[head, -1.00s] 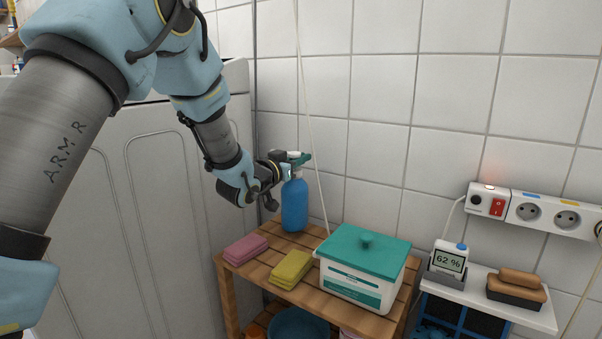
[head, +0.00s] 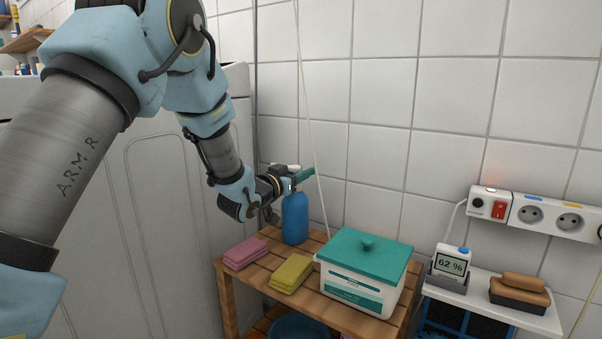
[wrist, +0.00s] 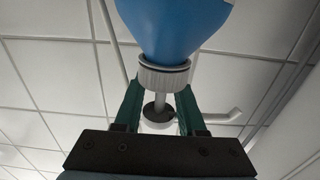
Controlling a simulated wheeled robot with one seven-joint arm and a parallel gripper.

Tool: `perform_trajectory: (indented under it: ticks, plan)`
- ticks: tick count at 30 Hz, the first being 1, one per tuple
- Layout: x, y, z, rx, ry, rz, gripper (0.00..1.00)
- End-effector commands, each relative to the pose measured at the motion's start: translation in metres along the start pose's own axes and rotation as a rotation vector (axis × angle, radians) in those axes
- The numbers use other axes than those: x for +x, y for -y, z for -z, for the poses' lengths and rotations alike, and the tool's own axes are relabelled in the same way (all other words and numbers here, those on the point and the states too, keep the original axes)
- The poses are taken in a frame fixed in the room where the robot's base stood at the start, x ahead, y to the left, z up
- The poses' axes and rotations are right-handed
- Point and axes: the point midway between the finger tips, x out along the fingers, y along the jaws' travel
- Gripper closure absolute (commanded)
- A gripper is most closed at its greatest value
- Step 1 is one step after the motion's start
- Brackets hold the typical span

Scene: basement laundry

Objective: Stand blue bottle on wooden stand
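The blue bottle (head: 295,218) is upright at the back left of the wooden stand (head: 262,262). Its base is at or just above the slats; I cannot tell whether it touches. In the wrist view the blue bottle (wrist: 172,25) shows its white ribbed collar and pump stem. My gripper (head: 297,181) is at the bottle's top, reaching in from the left. In the wrist view my gripper (wrist: 160,88) has its green fingers on both sides of the neck, shut on it. The pump head is partly hidden behind the gripper.
A pink sponge (head: 245,253) and a yellow sponge (head: 291,273) lie in front of the bottle. A white tub with a teal lid (head: 367,252) fills the stand's right side. A thin cord (head: 316,150) hangs just right of the bottle. The tiled wall is close behind.

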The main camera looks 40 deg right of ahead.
Motion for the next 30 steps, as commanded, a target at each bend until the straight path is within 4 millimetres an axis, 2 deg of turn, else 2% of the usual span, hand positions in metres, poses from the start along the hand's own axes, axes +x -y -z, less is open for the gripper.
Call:
perform_trajectory:
  ticks: [3,7,15,21,25,30]
  plan:
    - [0.0,0.0,0.004,0.0,0.0,0.0,0.6]
    - [-0.015,0.001,0.003,-0.001,0.002,0.001,0.6]
    - [-0.071,0.001,0.004,-0.002,0.003,0.003,0.6]
    - [-0.104,0.001,0.003,-0.001,0.001,0.001,0.6]
    - [-0.116,0.001,0.003,0.0,0.0,0.001,0.6]
    - [-0.121,0.0,0.002,0.0,0.0,0.0,0.6]
